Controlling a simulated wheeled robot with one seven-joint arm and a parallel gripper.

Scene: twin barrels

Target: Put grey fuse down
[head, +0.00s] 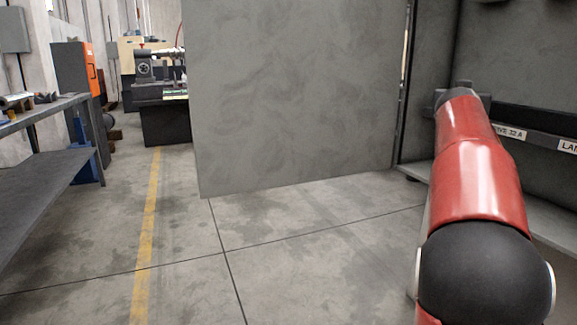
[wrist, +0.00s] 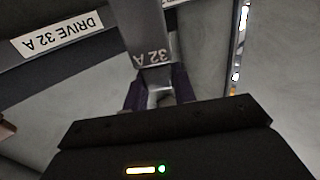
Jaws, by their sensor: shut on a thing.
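My gripper (wrist: 158,92) shows in the wrist view with its two dark fingers shut on the grey fuse (wrist: 145,25). The fuse extends away from the fingers and bears a pale "32 A" marking, upside down in this view. It overlaps the dark labelled rail (wrist: 105,50) in the picture; I cannot tell whether they touch. A "DRIVE 32 A" label (wrist: 60,33) is on the rail at the left. In the head view my red arm reaches toward the same rail (head: 540,126), and hides the gripper fingers and the fuse.
A large grey cabinet door (head: 295,90) stands open left of my arm. The open grey cabinet (head: 520,50) is at the right, with another label (head: 568,146) starting "LAN". A metal bench (head: 50,160) stands at far left. The floor (head: 300,250) between is clear.

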